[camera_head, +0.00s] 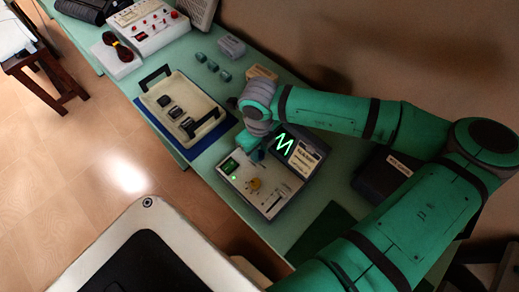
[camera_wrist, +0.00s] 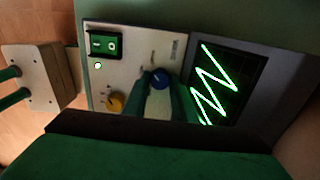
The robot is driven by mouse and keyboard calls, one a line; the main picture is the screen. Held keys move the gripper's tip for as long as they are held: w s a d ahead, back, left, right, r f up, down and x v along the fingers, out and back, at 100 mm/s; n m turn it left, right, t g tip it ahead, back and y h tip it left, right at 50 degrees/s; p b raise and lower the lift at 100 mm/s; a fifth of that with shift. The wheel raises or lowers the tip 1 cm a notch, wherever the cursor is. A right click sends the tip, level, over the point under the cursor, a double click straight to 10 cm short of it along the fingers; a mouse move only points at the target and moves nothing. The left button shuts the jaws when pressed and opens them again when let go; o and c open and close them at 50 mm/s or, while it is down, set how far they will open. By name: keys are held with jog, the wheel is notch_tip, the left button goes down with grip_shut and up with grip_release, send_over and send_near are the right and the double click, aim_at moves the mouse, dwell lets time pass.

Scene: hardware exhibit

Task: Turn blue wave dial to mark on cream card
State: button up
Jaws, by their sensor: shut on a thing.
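The blue wave dial (camera_wrist: 160,77) is on the pale face of an instrument (camera_wrist: 130,60). In the wrist view my gripper (camera_wrist: 160,84) has one green finger on each side of the dial and is shut on it. The dial's pointer is too small to read. In the head view my gripper (camera_head: 257,149) comes down on the instrument (camera_head: 240,188) and hides the dial. A cream card (camera_head: 303,156) with dark print lies on the instrument, right of the screen (camera_head: 283,146). Its print is too small to read. The screen shows a green zigzag wave.
A tray with black handles (camera_head: 205,129) stands to the left along the green bench. A dark box (camera_head: 378,178) stands to the right.

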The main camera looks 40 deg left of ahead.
jog(key=o, duration=1)
jog(key=shift+o, duration=0.2)
